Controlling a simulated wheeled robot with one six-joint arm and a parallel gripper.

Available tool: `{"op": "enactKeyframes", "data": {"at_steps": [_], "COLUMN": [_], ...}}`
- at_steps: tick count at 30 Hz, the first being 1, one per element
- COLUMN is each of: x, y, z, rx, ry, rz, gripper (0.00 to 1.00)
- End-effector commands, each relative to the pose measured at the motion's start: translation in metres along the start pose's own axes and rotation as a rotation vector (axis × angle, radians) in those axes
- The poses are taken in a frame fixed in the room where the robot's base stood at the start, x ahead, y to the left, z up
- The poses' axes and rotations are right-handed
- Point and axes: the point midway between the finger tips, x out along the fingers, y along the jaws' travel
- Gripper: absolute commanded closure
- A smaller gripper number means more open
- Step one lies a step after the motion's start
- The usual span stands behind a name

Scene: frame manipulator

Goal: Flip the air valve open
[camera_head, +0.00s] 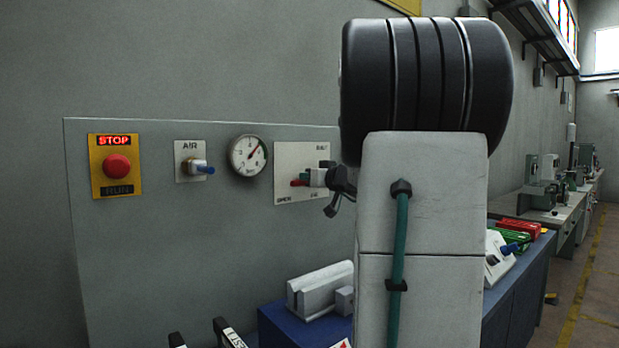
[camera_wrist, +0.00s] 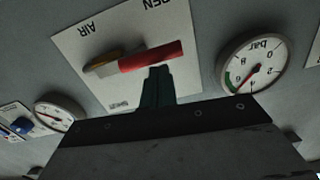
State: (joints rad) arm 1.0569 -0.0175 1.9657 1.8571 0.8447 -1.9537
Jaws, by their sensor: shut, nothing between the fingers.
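The air valve is a red-handled lever on a white plate marked AIR and OPEN, shown upside down in the wrist view. Its red handle (camera_wrist: 151,57) lies nearly level there, with a brass-coloured part at its left end. In the head view the red handle (camera_head: 299,183) sticks out left from the valve on its plate (camera_head: 292,155). My gripper (camera_wrist: 157,72) is shut and empty, its dark fingertips right at the handle's lower edge in the wrist view. I cannot tell whether they touch it. In the head view my arm hides most of the gripper.
A pressure gauge (camera_head: 248,155) sits left of the valve plate, then a small AIR plate with a blue knob (camera_head: 204,169) and a red stop button (camera_head: 117,167). A grey block (camera_head: 318,290) stands on the blue bench below. The wrist view shows another gauge (camera_wrist: 54,115).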

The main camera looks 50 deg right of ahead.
Motion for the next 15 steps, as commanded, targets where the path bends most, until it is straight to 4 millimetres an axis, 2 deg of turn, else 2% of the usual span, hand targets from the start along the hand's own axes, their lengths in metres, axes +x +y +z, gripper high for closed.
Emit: {"op": "enactKeyframes", "data": {"at_steps": [10,15], "x": [0.000,-0.004], "y": [-0.001,-0.006], "z": [-0.003,-0.026], "rx": [0.000,-0.003], "ry": [0.000,0.002], "rz": [-0.001,-0.005], "gripper": [1.00,1.00]}}
